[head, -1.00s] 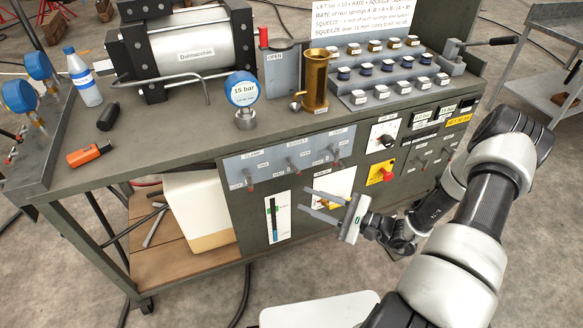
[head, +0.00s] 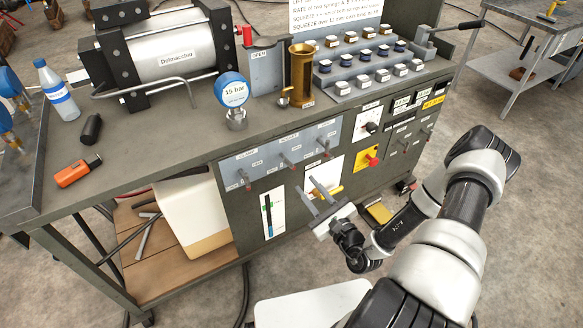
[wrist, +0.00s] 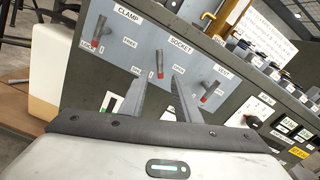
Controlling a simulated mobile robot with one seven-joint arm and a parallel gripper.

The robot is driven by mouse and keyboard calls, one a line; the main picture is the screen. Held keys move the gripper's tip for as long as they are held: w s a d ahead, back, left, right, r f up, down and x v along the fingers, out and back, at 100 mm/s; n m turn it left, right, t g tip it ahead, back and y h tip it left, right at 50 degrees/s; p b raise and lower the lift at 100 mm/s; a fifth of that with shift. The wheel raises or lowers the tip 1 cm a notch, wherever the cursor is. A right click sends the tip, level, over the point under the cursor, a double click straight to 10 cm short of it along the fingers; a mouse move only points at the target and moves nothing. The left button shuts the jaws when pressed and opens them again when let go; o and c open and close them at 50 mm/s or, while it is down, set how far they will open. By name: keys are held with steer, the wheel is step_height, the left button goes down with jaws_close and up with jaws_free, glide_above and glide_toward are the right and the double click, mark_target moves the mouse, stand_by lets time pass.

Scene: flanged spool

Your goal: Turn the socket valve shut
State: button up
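The socket valve lever (head: 289,159) is the middle of three red-tipped levers on the grey valve panel, under the SOCKET label. In the wrist view this lever (wrist: 159,61) hangs with its red tip down in the picture, and a small OPEN label is at its right. It stands at a different angle from the two neighbouring levers. My gripper (head: 307,185) is open and empty, in front of the panel and below the socket lever. In the wrist view my two fingers (wrist: 160,80) are spread, with the lever tip seen between them. Whether they reach around it cannot be told.
The CLAMP lever (wrist: 98,36) is to the left and a third lever (wrist: 209,94) to the right, both close by. A red knob on a yellow plate (head: 369,158) is further right.

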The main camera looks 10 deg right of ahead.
mark_target(291, 166)
steer(key=b+x, duration=0.1)
steer(key=x, duration=0.9)
steer(key=shift+w, duration=0.2)
